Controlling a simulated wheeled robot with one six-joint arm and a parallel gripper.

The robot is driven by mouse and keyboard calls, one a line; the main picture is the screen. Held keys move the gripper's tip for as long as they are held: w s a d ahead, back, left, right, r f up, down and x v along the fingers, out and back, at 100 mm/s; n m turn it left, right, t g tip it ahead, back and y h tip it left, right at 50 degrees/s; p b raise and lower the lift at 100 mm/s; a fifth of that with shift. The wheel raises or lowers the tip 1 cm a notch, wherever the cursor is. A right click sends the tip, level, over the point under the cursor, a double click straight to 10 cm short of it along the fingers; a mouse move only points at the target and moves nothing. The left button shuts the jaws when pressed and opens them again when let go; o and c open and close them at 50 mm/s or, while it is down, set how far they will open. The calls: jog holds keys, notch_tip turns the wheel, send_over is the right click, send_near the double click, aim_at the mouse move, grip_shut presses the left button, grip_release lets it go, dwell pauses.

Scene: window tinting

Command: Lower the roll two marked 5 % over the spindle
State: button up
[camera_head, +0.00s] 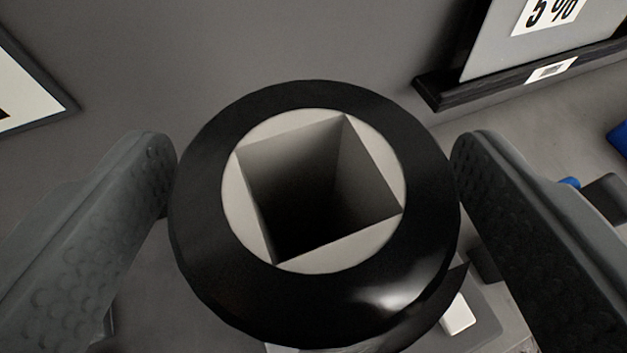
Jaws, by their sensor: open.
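The roll (200,225) is a glossy black film cylinder seen end-on in the middle of the view. It has a pale grey core with a square hole, and the hole's inside is dark. My gripper (313,170) is open, with one grey textured finger on each side of the roll. The fingers' inner edges come right up to the roll's rim, and I cannot tell whether they touch it. No marking shows on this face of the roll. I cannot make out the spindle.
A 5 % label (550,12) is on a grey panel on a black ledge (500,80) at upper right. A framed white panel (25,85) is at upper left. A grey block with a white piece (459,315) is partly hidden below the roll. Blue items show at right.

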jog(key=v, duration=1.6)
jog(key=s+f+t, duration=0.2)
jog(key=s+f, duration=0.2)
jog(key=s, duration=0.7)
jog(key=s+d+f+t+y, duration=0.1)
jog(key=s+f, duration=0.3)
jog(key=s, duration=0.7)
jog(key=shift+s+d+f+n+t, duration=0.2)
jog(key=shift+s+n+t, duration=0.1)
jog(key=shift+n+t, duration=0.1)
